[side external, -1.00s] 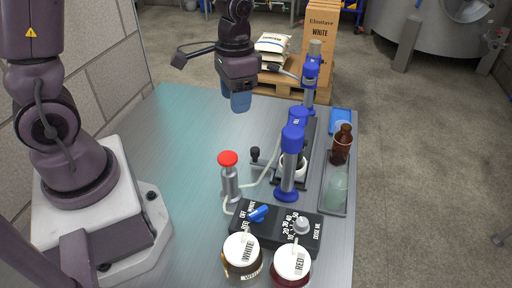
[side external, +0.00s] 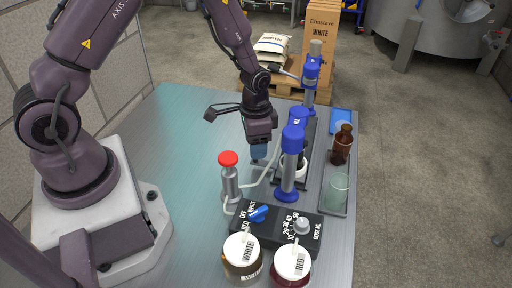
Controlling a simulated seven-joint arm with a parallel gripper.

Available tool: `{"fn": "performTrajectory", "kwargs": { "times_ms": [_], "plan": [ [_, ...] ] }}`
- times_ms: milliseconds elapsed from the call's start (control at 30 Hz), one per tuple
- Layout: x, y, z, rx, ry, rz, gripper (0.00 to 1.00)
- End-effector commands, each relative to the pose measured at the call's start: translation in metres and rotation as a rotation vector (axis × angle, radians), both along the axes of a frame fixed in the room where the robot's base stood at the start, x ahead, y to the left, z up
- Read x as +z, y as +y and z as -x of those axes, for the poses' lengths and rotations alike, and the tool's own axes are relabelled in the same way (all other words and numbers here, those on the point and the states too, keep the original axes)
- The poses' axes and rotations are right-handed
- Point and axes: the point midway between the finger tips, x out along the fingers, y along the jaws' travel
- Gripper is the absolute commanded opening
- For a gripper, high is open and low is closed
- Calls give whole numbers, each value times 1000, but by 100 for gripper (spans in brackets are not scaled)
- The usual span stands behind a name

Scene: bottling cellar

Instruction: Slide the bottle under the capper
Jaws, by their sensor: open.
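A brown bottle (side external: 342,146) stands upright on the narrow tray (side external: 327,207) at the right of the table. A white round piece (side external: 301,168) sits on the dark track (side external: 314,150), partly hidden behind the front blue post device (side external: 292,165). A second blue-headed post (side external: 311,75) stands at the far end of the track; I cannot tell which is the capper. My gripper (side external: 258,158) is open, pointing down, its blue fingers low on the track's left side. It covers the spot where a black knob stood, so contact with it cannot be told.
A red-topped pump (side external: 229,175) stands close to the front left of my gripper. A clear greenish glass (side external: 337,190) stands on the tray.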

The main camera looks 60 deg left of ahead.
Motion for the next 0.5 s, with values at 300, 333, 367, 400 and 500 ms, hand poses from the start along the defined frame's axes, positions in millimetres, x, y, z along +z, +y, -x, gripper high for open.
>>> {"fn": "performTrajectory", "kwargs": {
  "times_ms": [300, 333, 367, 400, 500],
  "plan": [
    [-18, -1, 0, 0, 0, 0, 50],
    [-18, -1, 0, 0, 0, 0, 50],
    [-18, -1, 0, 0, 0, 0, 50],
    [-18, 0, 0, 0, -1, 0, 50],
    [-18, 0, 0, 0, -1, 0, 46]
  ]
}}
